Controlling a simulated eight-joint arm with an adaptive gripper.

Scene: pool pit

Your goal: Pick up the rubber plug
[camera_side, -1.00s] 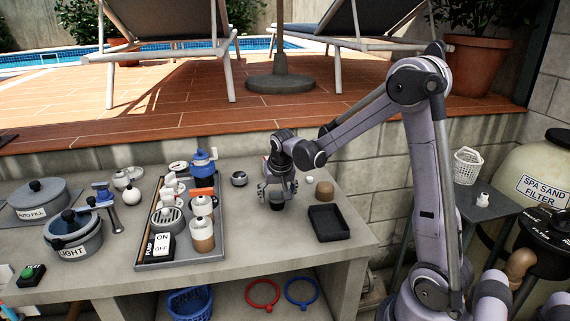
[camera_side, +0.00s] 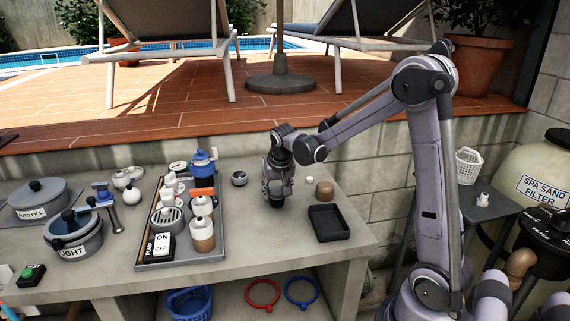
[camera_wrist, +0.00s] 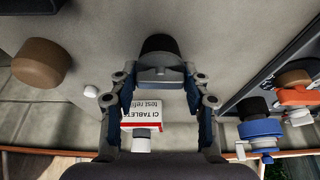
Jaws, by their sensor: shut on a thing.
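The rubber plug (camera_wrist: 159,46) is black with a rounded end and a grey face, and it sits between my fingertips in the wrist view. In the side view its dark lower end (camera_side: 277,204) shows under my gripper, at the grey counter. I cannot tell whether it still touches the counter. My gripper (camera_side: 276,196) points down and is shut on the plug. In the wrist view my gripper (camera_wrist: 159,78) has one finger on each side of it. The fingers hide part of the plug in the side view.
A black tray (camera_side: 328,237) and brown cylinder (camera_side: 324,190) stand right of my gripper. A crowded tray (camera_side: 150,264) lies left. A tablets box (camera_wrist: 140,113) shows between my fingers, beyond the plug.

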